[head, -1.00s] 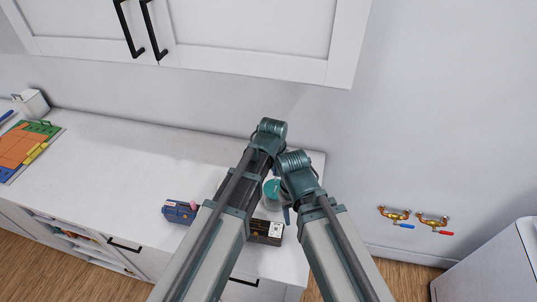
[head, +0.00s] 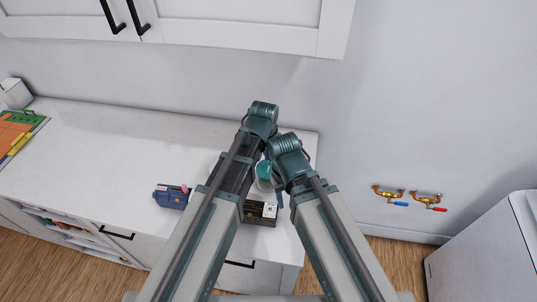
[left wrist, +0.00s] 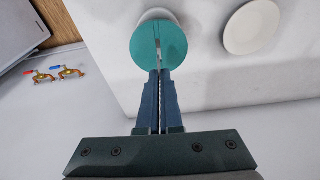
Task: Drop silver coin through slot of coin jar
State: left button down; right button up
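The coin jar shows its round teal lid (left wrist: 146,42) in the left wrist view, with a thin slot line across it. In the head view, part of the teal lid (head: 264,170) shows between my two arms. My left gripper (left wrist: 159,75) has its fingers nearly together at the lid's edge in the wrist view. A thin grey sliver at the fingertips looks like the silver coin (left wrist: 157,58) seen edge-on. I cannot tell whether it has entered the slot. My arm hides the left fingers in the head view; the right gripper is hidden under its arm.
A white round dish (left wrist: 251,27) lies near the jar. A blue item (head: 171,197) and a dark box (head: 262,213) stand near the counter's front. A colourful board (head: 17,135) lies far left. Brass taps (head: 407,197) are on the wall at right. The counter's middle is clear.

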pick_arm(q)
jog(key=shift+s+b+x, duration=0.2)
jog(key=shift+b+x, duration=0.6)
jog(key=shift+x, duration=0.1)
jog(key=shift+s+b+x, duration=0.15)
jog(key=shift+b+x, duration=0.65)
jog(key=shift+x, duration=0.05)
jog(key=shift+a+f, duration=0.1)
jog(key=c, duration=1)
grip_release()
jog(key=p+v, duration=0.3)
jog(key=w+p+v, duration=0.1)
jog(key=p+v, duration=0.2)
jog(key=shift+w, duration=0.1)
